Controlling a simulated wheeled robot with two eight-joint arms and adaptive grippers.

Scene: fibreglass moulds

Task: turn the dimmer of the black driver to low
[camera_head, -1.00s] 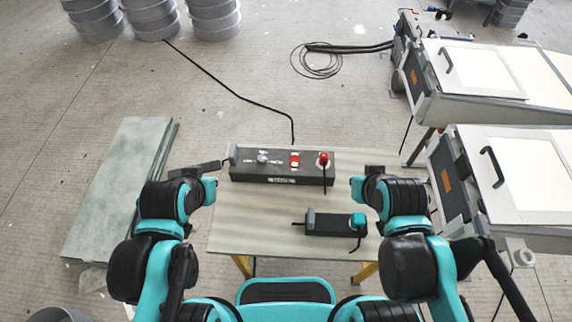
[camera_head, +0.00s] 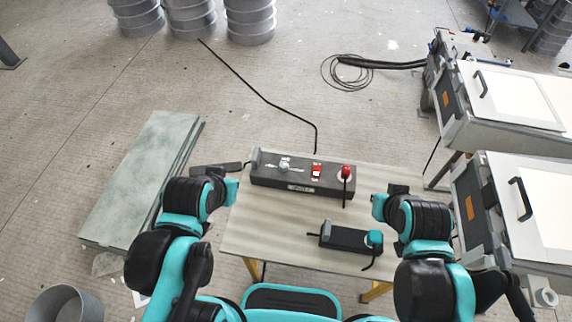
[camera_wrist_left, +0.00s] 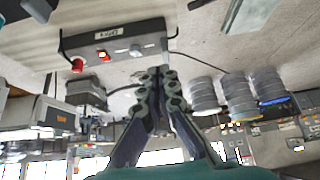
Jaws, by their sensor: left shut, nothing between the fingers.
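The black driver (camera_head: 322,185) is a long dark box on the table, with a grey dimmer knob (camera_head: 284,165) on its top left, white marks beside the knob, a red switch and a red plug. The knob's setting is too small to read. In the left wrist view the driver (camera_wrist_left: 75,45) appears upside down, with the knob (camera_wrist_left: 135,49) nearer the fingers than the plug. My left gripper (camera_head: 240,165) is shut and empty beside the driver's left end, apart from the knob. My right gripper (camera_head: 398,189) is right of the driver; its fingers are unclear.
A smaller black device (camera_head: 345,238) with a teal plug sits at the table's front. A black cable (camera_head: 262,97) runs from behind the driver across the floor. Pale moulds (camera_head: 530,195) stand close on the right; greenish panels (camera_head: 140,175) lie left. The table's (camera_head: 262,225) front left is bare.

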